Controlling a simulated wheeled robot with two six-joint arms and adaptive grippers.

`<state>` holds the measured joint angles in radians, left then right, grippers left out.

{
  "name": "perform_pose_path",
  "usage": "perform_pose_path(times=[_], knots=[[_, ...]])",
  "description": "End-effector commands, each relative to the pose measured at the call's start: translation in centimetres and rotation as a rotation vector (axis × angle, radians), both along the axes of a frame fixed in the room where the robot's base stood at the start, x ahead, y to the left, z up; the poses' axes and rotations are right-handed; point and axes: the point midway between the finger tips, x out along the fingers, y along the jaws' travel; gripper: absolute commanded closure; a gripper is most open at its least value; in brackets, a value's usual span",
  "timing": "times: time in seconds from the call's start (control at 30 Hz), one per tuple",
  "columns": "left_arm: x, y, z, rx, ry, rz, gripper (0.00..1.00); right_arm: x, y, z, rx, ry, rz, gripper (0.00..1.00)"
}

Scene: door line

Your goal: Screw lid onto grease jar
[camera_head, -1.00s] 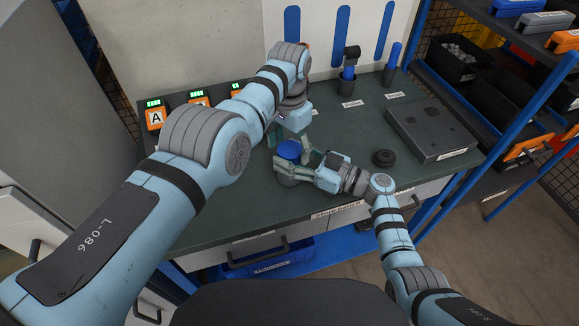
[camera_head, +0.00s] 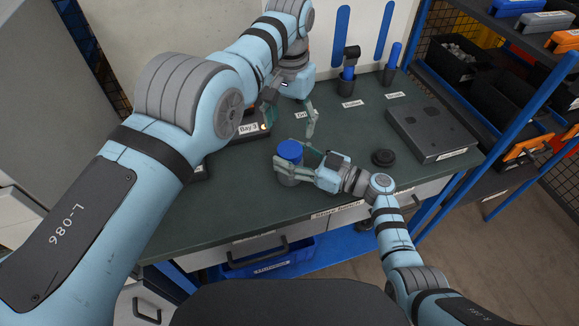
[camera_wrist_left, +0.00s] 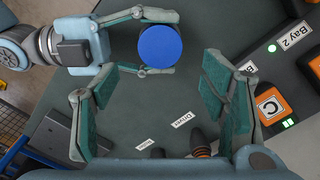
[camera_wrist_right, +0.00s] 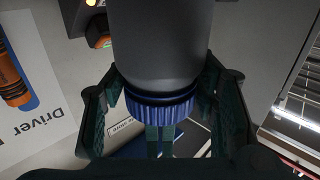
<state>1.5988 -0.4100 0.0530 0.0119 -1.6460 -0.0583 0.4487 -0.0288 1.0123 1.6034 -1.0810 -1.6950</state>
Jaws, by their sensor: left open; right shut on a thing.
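The grey grease jar (camera_head: 289,181) stands near the middle of the bench. It also shows in the right wrist view (camera_wrist_right: 158,45). The blue lid (camera_head: 289,151) sits on the jar. Its round top faces the left wrist camera (camera_wrist_left: 160,47), and its ribbed rim shows in the right wrist view (camera_wrist_right: 160,108). My right gripper (camera_head: 291,165) is shut around the jar, its fingers on either side. My left gripper (camera_head: 290,112) is open and empty, above and behind the lid, apart from it. In the left wrist view its fingers are spread wide. How tightly the lid is seated cannot be told.
A black round part (camera_head: 383,157) and a grey box (camera_head: 432,128) are to the right. Tool cups (camera_head: 347,84) stand at the back. The Bay 3 unit (camera_head: 249,130) is near my left gripper. The bench front (camera_head: 240,205) is clear.

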Motion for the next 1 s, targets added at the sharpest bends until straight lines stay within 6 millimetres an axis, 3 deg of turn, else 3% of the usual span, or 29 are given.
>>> perform_pose_path(times=[0.17, 0.6, 0.93, 1.0], knots=[[0.0, 0.0, -1.2, 0.001, 0.002, -0.001, 0.34, 0.0, 0.0, 0.0, 0.000, -0.001, 0.000, 1.00], [0.0, 0.0, -7.6, -0.002, 0.000, -0.003, 0.34, 0.0, 0.0, 0.0, 0.000, 0.000, 0.000, 1.00], [0.0, 0.0, -8.0, 0.000, -0.001, -0.002, 0.34, 0.0, 0.0, 0.0, 0.000, 0.000, 0.000, 1.00], [0.0, 0.0, -8.0, 0.000, -0.001, -0.002, 0.42, 0.0, 0.0, 0.0, 0.000, 0.000, 0.000, 1.00]])
